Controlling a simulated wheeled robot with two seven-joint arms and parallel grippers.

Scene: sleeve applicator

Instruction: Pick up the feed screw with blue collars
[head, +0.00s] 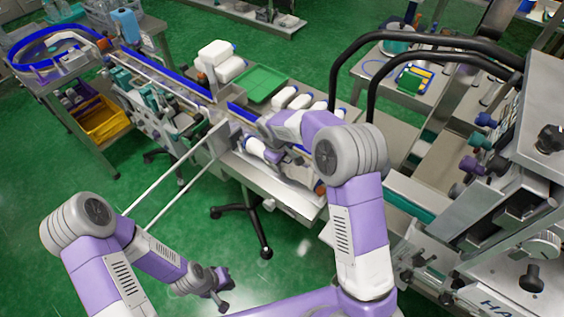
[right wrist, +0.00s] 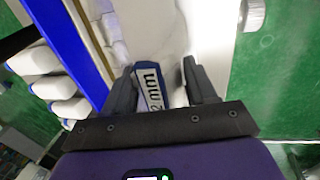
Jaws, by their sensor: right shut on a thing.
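The gripper is shut on this collared part, which I take for the feed screw; a pale section shows beside the label. The rest of the screw is hard to tell from the white surface beyond. In the head view my right gripper (head: 283,158) is over the conveyor table, partly hidden by my forearm. My left gripper (head: 218,289) hangs low over the green floor, away from the table; its finger gap is unclear.
White bottles (head: 230,68) stand by the blue-railed conveyor, with a green tray (head: 258,83) behind it. Black curved tubes (head: 430,42) and a metal machine (head: 510,190) rise at the right. A yellow bin (head: 104,122) is at left. The floor at lower left is clear.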

